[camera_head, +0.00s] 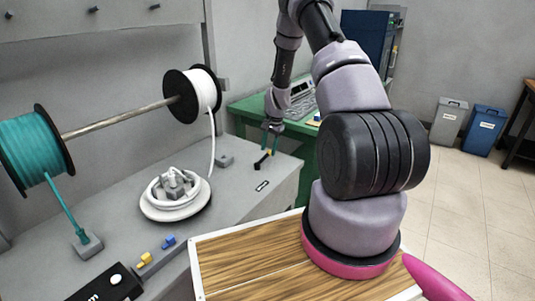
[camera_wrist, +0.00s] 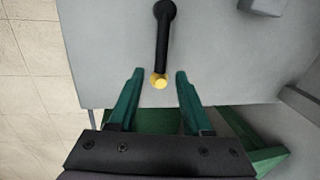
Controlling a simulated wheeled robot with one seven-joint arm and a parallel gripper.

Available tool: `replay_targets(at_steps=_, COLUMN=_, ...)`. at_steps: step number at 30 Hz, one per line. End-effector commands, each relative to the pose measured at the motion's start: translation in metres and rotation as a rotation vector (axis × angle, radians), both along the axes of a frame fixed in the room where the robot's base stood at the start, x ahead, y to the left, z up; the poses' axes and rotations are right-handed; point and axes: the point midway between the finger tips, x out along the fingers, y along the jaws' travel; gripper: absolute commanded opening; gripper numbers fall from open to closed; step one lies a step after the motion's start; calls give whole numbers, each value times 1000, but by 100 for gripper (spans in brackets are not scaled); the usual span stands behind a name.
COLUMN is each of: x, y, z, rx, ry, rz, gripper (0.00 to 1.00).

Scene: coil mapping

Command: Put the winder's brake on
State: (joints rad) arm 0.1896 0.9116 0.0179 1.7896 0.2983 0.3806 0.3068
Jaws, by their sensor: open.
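The winder (camera_head: 147,210) is a round pale disc on the grey bench, with white cable coiled on it. A black lever with a yellow knob stands near the bench's far right end; the lever shows in the head view (camera_head: 259,163) and in the wrist view (camera_wrist: 163,40). I take it for the brake lever. My gripper (camera_head: 268,143) is open over it, with nothing held. In the wrist view the yellow knob (camera_wrist: 160,80) lies between the tips of my green fingers (camera_wrist: 159,75), apart from both. I cannot tell the height gap.
A teal reel (camera_head: 27,150) and a white reel (camera_head: 206,91) hang on a rod above the bench (camera_head: 235,205). White cable runs down from the white reel. Small yellow and blue pieces lie at the bench front. A green table (camera_head: 245,108) stands behind my gripper.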

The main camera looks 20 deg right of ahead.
Motion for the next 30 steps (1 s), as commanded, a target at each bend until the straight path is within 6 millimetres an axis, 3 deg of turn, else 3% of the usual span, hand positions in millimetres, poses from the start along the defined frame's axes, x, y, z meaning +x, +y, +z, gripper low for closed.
replay_targets(at_steps=6, x=4, y=3, z=-24, rx=0, ry=0, rz=0, gripper=50)
replay_targets(at_steps=16, x=4, y=3, z=-28, rx=0, ry=0, rz=1, gripper=50)
replay_targets(at_steps=17, x=4, y=3, z=-28, rx=0, ry=0, rz=1, gripper=46)
replay_targets(at_steps=20, x=4, y=3, z=-28, rx=0, ry=0, rz=1, gripper=8)
replay_targets(at_steps=21, x=4, y=3, z=-28, rx=0, ry=0, rz=1, gripper=0)
replay_targets(at_steps=30, x=4, y=3, z=-28, rx=0, ry=0, rz=1, gripper=0)
